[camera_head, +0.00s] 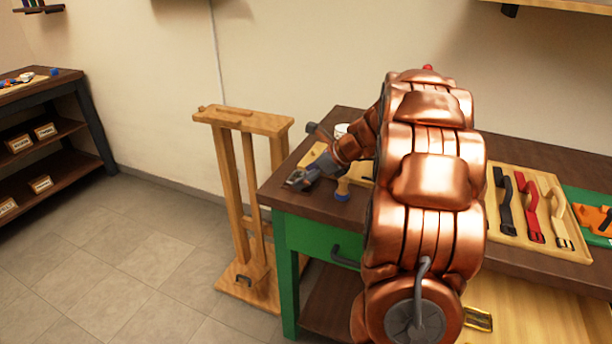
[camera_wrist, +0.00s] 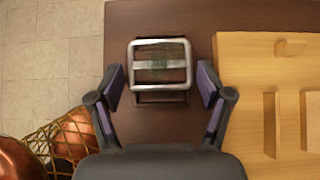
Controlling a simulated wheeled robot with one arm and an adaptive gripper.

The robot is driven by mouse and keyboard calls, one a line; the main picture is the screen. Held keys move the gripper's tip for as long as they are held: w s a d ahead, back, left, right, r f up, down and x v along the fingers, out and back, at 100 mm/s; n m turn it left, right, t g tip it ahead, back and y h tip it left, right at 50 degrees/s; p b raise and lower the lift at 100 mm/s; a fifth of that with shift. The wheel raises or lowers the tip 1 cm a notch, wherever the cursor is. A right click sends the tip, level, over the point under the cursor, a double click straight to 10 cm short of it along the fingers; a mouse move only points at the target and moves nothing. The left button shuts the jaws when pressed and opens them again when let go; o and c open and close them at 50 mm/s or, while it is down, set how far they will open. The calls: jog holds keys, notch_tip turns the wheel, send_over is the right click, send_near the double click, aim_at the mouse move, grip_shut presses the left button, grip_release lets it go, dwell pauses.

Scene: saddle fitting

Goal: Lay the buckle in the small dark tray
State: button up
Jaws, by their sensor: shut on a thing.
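A silver rectangular buckle with a centre bar (camera_wrist: 160,64) lies between the two fingers of my gripper (camera_wrist: 161,86) in the wrist view. The gripper is shut on it, though the exact contact at the fingertips is hard to see. A dark edge shows just below the buckle; I cannot tell whether it is the small dark tray. In the head view my gripper (camera_head: 299,181) is over the left front corner of the dark workbench (camera_head: 325,208), and the buckle is too small to make out there. I cannot pick out the small dark tray with certainty.
A pale wooden board with recesses (camera_wrist: 255,90) lies right of the gripper. A wooden stand (camera_head: 245,125) is left of the bench.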

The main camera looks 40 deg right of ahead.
jog(key=o, duration=1.2)
jog(key=v, duration=1.2)
